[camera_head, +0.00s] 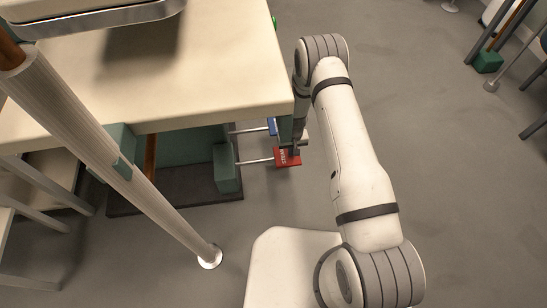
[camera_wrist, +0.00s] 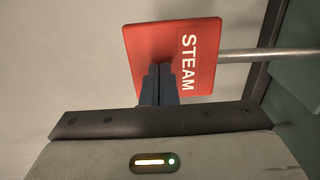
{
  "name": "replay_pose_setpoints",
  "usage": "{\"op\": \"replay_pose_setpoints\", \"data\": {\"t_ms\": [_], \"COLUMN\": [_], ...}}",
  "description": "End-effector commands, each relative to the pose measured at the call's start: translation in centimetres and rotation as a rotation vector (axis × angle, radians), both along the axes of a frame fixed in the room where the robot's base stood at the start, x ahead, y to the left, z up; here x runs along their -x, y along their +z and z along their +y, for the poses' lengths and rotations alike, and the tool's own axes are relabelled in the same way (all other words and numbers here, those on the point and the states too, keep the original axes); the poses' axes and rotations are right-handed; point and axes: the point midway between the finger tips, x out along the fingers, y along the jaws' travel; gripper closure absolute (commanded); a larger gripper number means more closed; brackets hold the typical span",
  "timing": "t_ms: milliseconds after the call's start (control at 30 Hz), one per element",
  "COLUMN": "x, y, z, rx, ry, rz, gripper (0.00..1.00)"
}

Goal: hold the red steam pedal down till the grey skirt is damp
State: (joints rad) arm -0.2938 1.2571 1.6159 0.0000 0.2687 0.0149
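The red steam pedal (camera_head: 287,156) sticks out on a metal rod from a green block under the table's right edge. In the wrist view the pedal (camera_wrist: 172,60) shows its white word STEAM. My gripper (camera_wrist: 159,84) has its two dark fingers side by side with no clear gap, and their tips overlap the pedal's face. I cannot tell how hard they press or how far down the pedal is. In the head view my gripper (camera_head: 295,143) is over the pedal, partly hidden by my arm. I see no grey skirt in either view.
A blue pedal (camera_head: 272,126) is on a second rod just behind the red one. The pale table (camera_head: 190,75) overhangs close to my wrist. A pole with a round foot (camera_head: 210,257) stands at the left.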

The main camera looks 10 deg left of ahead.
Motion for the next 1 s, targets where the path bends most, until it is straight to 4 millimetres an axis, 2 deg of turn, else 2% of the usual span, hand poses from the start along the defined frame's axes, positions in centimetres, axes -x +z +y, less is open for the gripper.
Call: {"op": "replay_pose_setpoints", "data": {"t_ms": [33, 900, 1000], "x": [0.0, 0.0, 0.0], "y": [-0.6, -5.9, -5.8], "z": [0.0, 0.0, 0.0], "rx": [0.000, 0.000, 0.000], "ry": [0.000, 0.000, 0.000], "rz": [0.000, 0.001, 0.000], "gripper": [1.00, 1.00, 1.00]}}
